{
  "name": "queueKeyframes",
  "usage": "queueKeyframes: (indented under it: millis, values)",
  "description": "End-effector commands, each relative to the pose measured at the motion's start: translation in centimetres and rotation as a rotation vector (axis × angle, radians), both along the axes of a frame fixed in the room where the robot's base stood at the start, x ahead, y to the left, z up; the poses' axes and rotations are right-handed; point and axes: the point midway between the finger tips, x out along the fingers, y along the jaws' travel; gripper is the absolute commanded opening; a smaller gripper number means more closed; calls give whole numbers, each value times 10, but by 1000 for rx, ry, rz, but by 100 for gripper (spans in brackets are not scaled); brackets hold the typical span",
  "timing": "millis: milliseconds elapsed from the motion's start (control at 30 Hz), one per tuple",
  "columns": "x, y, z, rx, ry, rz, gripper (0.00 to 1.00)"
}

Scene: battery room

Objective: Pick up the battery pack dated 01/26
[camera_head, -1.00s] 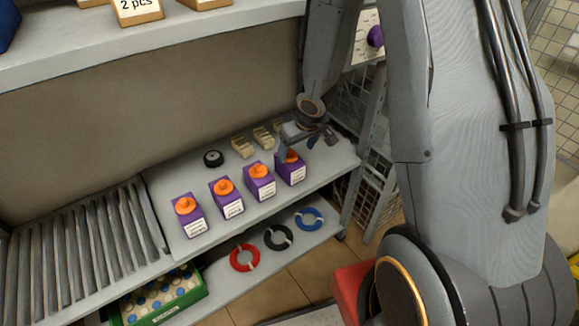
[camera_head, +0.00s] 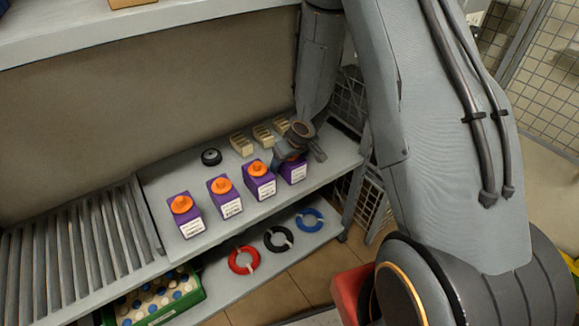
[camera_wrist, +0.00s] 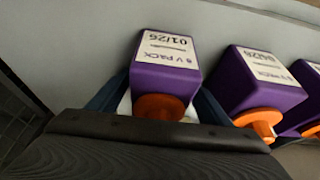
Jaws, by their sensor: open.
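The battery pack dated 01/26 (camera_wrist: 165,65) is a purple box with an orange knob and a white label reading "6 V PACK 01/26" in the wrist view. In the head view it is the rightmost of the purple packs (camera_head: 294,172), its knob largely hidden by my gripper. My gripper (camera_wrist: 152,103) is open, with a blue finger on either side of this pack near its knob end. I cannot tell whether the fingers touch it. In the head view my gripper (camera_head: 291,153) is over the pack on the shelf.
Other purple packs (camera_head: 260,180) stand in a row to the left, the nearest close beside. Behind are beige holders (camera_head: 242,145) and a black roll (camera_head: 211,157). Colored rings (camera_head: 244,260) and a green crate (camera_head: 190,312) lie below. An upper shelf (camera_head: 150,40) overhangs.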

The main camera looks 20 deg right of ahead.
Motion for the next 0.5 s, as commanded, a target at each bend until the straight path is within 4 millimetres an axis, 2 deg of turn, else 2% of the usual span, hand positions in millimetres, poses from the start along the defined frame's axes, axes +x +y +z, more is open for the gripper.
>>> queueKeyframes:
  millis: [167,500]
  values:
    - [0,0,1,0,0,0,72]
    - [0,0,1,-1,0,0,14]
